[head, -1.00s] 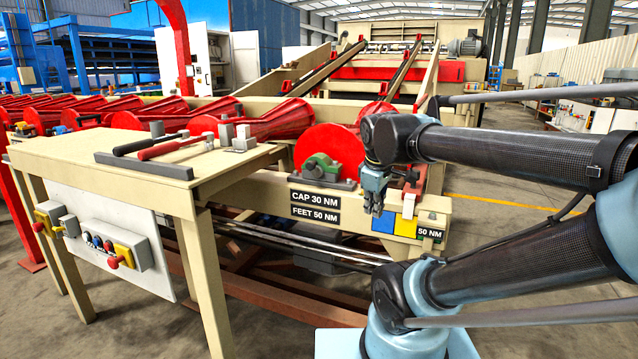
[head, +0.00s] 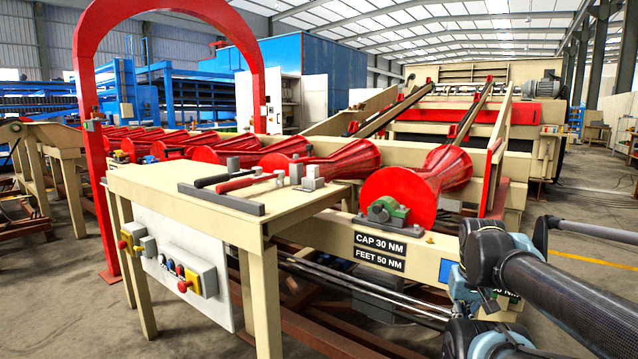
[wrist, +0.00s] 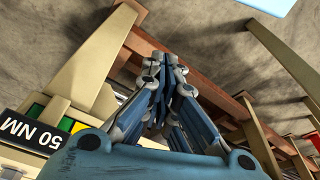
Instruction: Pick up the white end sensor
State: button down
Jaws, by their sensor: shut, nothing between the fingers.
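I cannot pick out a white end sensor for certain. Small light grey blocks (head: 312,179) stand on the right part of the beige bench top in the head view; whether one is the sensor I cannot tell. My gripper (wrist: 165,62) is shut and empty in the wrist view, with beige and rust-brown frame members and grey floor beyond it. In the head view my arm is at the lower right, in front of the frame's right end, and hides part of it.
The beige bench (head: 150,186) carries a dark rail and two handled tools (head: 249,183). A red roller (head: 398,196) with a green bearing block (head: 386,210) sits right of it. The label plate (head: 379,252) is below. A red arch (head: 86,120) rises at left. Floor at right is open.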

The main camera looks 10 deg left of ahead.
aim_at(312, 169)
jog(key=z, duration=0.9)
jog(key=k, duration=1.35)
jog(key=u, duration=1.35)
jog(key=i, duration=1)
jog(key=z, duration=0.05)
